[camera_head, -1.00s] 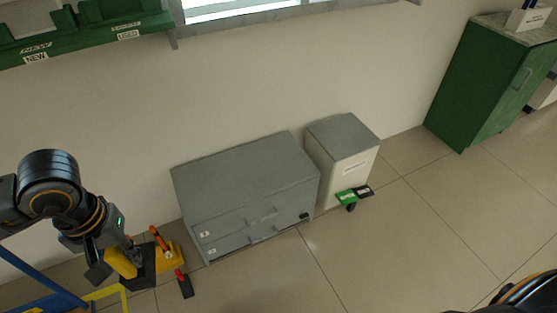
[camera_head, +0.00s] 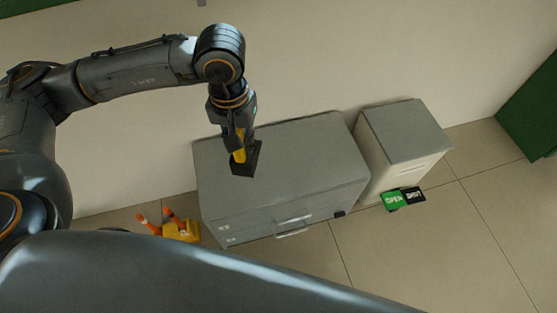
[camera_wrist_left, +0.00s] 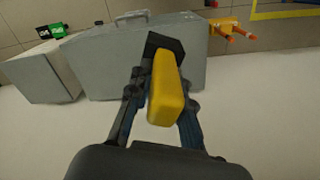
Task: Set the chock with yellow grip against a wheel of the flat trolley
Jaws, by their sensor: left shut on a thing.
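My left gripper (camera_head: 238,140) is shut on the yellow grip of a dark chock (camera_head: 245,162). It holds the chock up in front of the grey cabinet in the head view; how far the chock is from the cabinet I cannot tell. In the left wrist view the yellow grip (camera_wrist_left: 167,90) sits between the fingers, with the dark wedge (camera_wrist_left: 166,42) beyond it. No trolley wheel shows clearly; a blue and yellow frame (camera_wrist_left: 285,8) shows at the top right of the wrist view. My right gripper is not in view.
A grey drawer cabinet (camera_head: 290,165) stands against the wall, with a pale bin (camera_head: 405,140) to its right. Green and black signs (camera_head: 404,198) lie by the bin. A yellow holder with orange-handled items (camera_head: 180,230) is on the floor at left. Tiled floor at right is clear.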

